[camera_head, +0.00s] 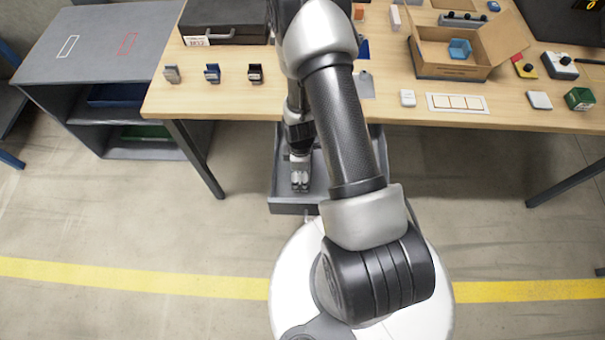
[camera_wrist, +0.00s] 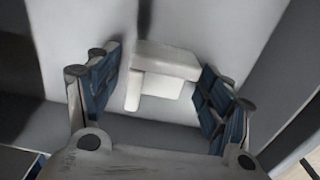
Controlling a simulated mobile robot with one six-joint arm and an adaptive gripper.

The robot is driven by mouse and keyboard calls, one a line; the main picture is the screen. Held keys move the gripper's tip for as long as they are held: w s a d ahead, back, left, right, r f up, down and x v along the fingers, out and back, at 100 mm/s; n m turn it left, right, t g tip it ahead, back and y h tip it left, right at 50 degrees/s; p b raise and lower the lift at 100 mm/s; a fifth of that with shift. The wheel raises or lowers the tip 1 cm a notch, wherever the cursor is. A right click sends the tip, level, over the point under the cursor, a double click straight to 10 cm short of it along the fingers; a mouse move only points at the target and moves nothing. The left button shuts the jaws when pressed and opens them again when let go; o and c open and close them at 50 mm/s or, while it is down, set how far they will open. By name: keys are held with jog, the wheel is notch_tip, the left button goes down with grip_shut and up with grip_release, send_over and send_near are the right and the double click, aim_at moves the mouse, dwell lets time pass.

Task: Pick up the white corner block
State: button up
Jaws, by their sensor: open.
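The white corner block (camera_wrist: 168,61) shows in the wrist view, an L-shaped piece lying in a grey bin (camera_wrist: 75,25). My gripper (camera_wrist: 158,92) is open, with its blue-padded fingers on the left and right sides of the block. A gap shows at the left finger; whether the right finger touches the block I cannot tell. In the head view my gripper (camera_head: 300,181) points down inside the grey bin (camera_head: 290,209) below the table's front edge. I cannot make out the block there.
The wooden table (camera_head: 320,107) holds a black case (camera_head: 225,22), several small holders, a cardboard box (camera_head: 440,68) with a blue piece, and a white block (camera_head: 407,97). A grey shelf unit (camera_head: 90,60) stands left. The bin's walls surround my gripper closely.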

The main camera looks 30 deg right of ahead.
jog(key=shift+r, duration=0.1)
jog(key=shift+c, duration=0.4)
jog(key=c, duration=0.9)
jog(key=shift+r, duration=0.1)
